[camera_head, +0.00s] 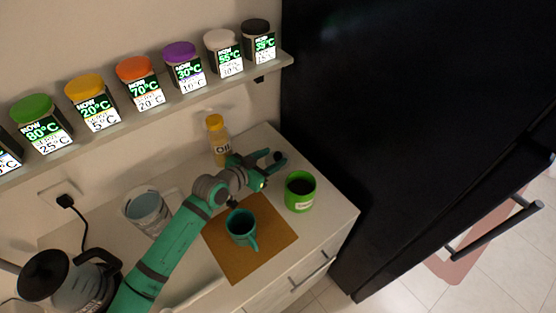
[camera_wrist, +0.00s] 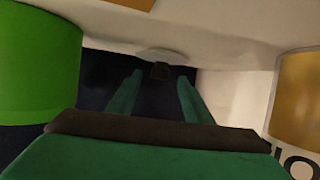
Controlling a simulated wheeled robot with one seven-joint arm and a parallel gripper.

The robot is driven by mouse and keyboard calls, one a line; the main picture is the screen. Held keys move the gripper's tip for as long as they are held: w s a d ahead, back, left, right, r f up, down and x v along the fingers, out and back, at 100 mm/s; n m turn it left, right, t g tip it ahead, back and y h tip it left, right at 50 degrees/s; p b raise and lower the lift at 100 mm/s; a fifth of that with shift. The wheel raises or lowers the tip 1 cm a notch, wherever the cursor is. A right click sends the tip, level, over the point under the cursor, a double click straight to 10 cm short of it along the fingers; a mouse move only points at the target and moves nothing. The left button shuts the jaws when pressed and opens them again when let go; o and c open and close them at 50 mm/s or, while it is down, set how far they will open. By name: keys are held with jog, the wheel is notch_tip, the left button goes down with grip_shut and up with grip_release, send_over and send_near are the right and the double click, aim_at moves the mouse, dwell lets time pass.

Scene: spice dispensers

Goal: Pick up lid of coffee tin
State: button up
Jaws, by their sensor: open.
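The green coffee tin (camera_head: 300,192) stands without its lid near the counter's right edge, with dark contents showing; its green side also fills the left of the wrist view (camera_wrist: 38,60). A pale lid (camera_wrist: 150,54) with a dark knob (camera_wrist: 160,71) shows ahead of my gripper in the wrist view. In the head view a small dark round thing (camera_head: 280,156), probably that knob, shows by my fingertips. My gripper (camera_head: 273,161) is open and low behind the tin. The knob lines up between the two green fingers; I cannot tell whether it is within their reach.
A yellow oil bottle (camera_head: 218,140) stands close to the left of my gripper. A teal mug (camera_head: 241,228) sits on a brown mat (camera_head: 222,262). A glass jar (camera_head: 146,212) and kettle (camera_head: 62,280) are left. A spice shelf (camera_head: 150,117) runs above; a black fridge (camera_head: 400,110) stands right.

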aim_at(281, 153)
jog(key=shift+x, duration=3.7)
jog(key=shift+r, duration=0.15)
jog(key=c, duration=1.1)
